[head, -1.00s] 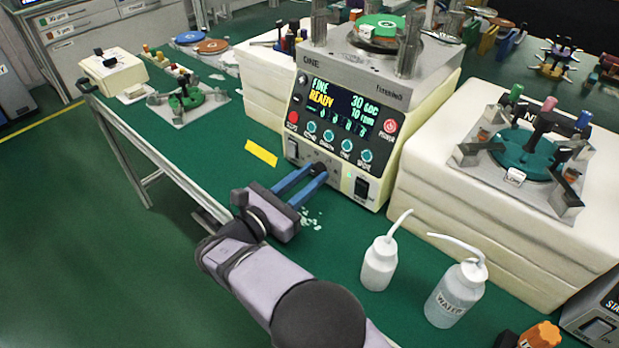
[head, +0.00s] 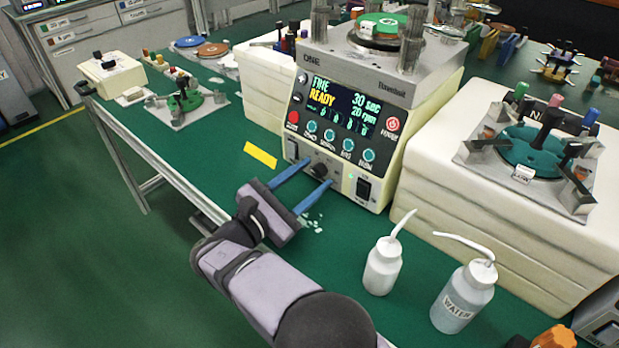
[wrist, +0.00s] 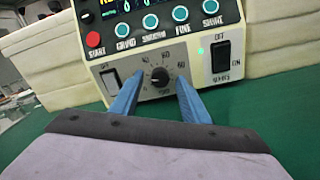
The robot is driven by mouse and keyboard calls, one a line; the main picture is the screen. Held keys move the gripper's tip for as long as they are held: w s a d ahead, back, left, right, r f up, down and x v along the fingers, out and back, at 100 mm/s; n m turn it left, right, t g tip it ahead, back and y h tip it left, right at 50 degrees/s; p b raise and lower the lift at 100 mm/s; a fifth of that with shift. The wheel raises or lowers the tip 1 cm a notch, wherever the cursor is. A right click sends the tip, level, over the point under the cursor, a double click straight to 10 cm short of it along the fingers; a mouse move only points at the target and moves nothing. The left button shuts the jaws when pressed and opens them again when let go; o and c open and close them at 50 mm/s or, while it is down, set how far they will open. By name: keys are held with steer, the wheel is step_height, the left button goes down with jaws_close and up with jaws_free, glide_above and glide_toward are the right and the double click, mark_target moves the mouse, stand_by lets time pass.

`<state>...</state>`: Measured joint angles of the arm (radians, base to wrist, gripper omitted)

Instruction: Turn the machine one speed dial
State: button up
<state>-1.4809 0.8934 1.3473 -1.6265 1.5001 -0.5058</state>
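Machine one (head: 385,88) is a cream and grey lapping machine on the green bench. Its speed dial (head: 320,171) is a small black knob low on the front panel; it also shows in the wrist view (wrist: 160,76), with a numbered scale around it. The display (head: 340,103) reads READY, 30 sec and 20 rpm. My gripper (head: 317,174) is open, its blue fingers pointing at the panel. In the wrist view my gripper (wrist: 160,88) has one finger on each side of the dial, with gaps between. The pointer's exact setting is hard to read.
A power switch (head: 363,188) sits right of the dial. Two white bottles, one plain (head: 383,268) and one marked water (head: 463,296), stand to the right of my arm. A yellow strip (head: 260,155) lies left of the machine. The bench in front is mostly clear.

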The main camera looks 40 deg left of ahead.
steer(key=shift+s, duration=3.65)
steer(key=shift+r, duration=0.1)
steer(key=shift+a+r+p, duration=0.1)
steer(key=shift+r+p, duration=0.05)
steer(key=shift+p, duration=0.5)
steer(key=shift+a+n+h+p, duration=0.1)
steer(key=shift+n+h+p, duration=0.2)
steer(key=shift+h+p, duration=0.15)
steer(key=shift+w, duration=0.15)
steer(key=shift+w+d, duration=0.2)
steer(key=shift+w, duration=3.35)
